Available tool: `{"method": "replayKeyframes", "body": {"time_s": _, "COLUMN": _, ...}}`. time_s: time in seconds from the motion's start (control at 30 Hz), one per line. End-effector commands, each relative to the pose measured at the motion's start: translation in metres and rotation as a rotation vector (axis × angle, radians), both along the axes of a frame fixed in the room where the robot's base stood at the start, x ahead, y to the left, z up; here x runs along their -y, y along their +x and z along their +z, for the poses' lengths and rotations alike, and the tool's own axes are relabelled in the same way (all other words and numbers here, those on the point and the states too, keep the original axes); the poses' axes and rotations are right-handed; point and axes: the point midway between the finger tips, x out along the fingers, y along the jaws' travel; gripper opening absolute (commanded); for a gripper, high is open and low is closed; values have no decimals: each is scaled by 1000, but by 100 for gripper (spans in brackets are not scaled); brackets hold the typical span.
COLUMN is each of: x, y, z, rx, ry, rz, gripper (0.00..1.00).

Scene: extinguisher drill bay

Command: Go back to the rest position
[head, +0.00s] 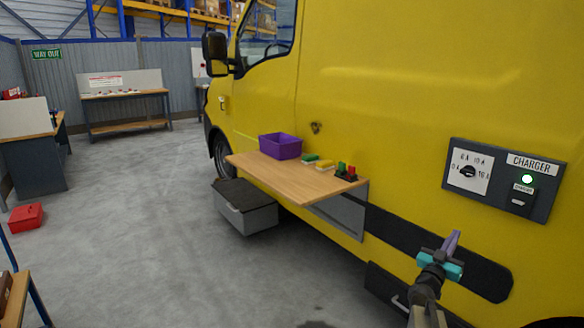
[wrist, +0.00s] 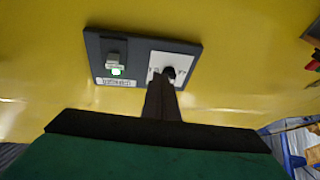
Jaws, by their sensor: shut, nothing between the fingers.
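My gripper (head: 454,243) is at the lower right of the head view, in front of the yellow van (head: 390,80) and below the charger panel. Its fingers are together with nothing between them. In the wrist view, the shut fingers (wrist: 162,98) point toward the charger panel (wrist: 137,44), and their tips overlap the lower edge of its dial plate. I cannot tell from this view how far apart they are. In the head view, the charger panel (head: 502,180) shows a dial on a white plate and a lit green light.
A wooden shelf (head: 270,175) on the van's side holds a purple bin (head: 280,146) and several small coloured items. A grey box (head: 244,207) stands below it. A red toolbox (head: 26,216) is on the floor at left. The floor between is clear.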

Motion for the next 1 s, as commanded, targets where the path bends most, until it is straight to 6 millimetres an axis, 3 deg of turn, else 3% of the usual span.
{"method": "replayKeyframes", "body": {"time_s": 0.3, "x": -104, "y": 33, "z": -104, "rx": -204, "ry": 30, "rz": 184, "gripper": 0}}
{"method": "replayKeyframes", "body": {"time_s": 0.53, "x": -183, "y": 40, "z": -188, "rx": -384, "ry": 82, "rz": 356, "gripper": 0}}
{"method": "replayKeyframes", "body": {"time_s": 0.77, "x": -259, "y": 25, "z": -273, "rx": -580, "ry": 158, "rz": 523, "gripper": 0}}
{"method": "replayKeyframes", "body": {"time_s": 1.0, "x": -331, "y": -16, "z": -359, "rx": -807, "ry": 256, "rz": 677, "gripper": 0}}
